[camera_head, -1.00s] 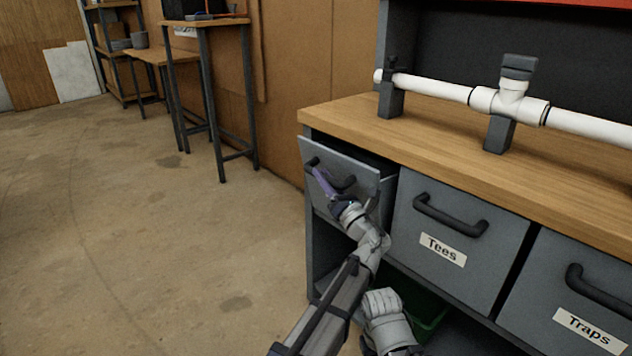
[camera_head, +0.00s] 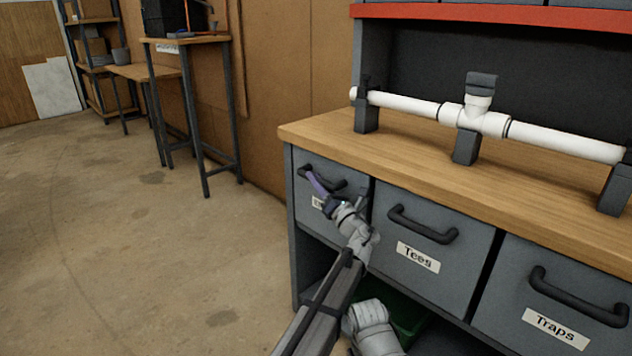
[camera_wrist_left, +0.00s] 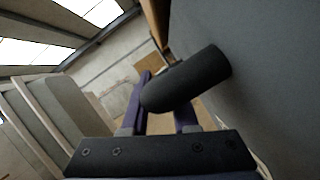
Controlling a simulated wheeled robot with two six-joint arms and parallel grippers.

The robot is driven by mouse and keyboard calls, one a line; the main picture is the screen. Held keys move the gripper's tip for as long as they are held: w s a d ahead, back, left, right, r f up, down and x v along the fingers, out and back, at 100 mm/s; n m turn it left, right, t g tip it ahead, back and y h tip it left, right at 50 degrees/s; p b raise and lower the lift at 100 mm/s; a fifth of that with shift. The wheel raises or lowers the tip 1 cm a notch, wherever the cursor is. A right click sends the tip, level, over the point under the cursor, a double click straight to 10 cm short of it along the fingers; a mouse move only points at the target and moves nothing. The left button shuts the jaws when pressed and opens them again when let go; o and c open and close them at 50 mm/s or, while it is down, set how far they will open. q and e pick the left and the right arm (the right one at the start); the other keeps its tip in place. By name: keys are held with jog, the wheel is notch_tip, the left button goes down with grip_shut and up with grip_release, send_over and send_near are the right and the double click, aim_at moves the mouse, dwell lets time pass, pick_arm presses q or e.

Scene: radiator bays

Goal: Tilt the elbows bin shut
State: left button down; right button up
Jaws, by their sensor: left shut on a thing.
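The elbows bin (camera_head: 350,213) is the leftmost grey bin under the bench top. It looks upright, its face about level with the bins beside it, and its label is mostly hidden by my gripper. Its dark handle (camera_head: 338,184) runs across the upper face. My left gripper (camera_head: 313,182) is at this handle, shut on it. In the left wrist view the handle (camera_wrist_left: 190,80) lies between the two purple fingers. My right gripper is not in view.
The Tees bin (camera_head: 425,275) and the Traps bin (camera_head: 540,325) sit to the right, both closed. A white pipe (camera_head: 405,103) with a tee rests on supports on the wooden bench top (camera_head: 330,130). A green container (camera_head: 408,325) is below. The floor at left is clear.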

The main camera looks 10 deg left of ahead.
pick_arm(q)
jog(key=shift+w+d+r, duration=0.1)
jog(key=shift+w+d, duration=0.15)
jog(key=c, duration=0.7)
grip_release()
jog(key=shift+s+a, duration=0.15)
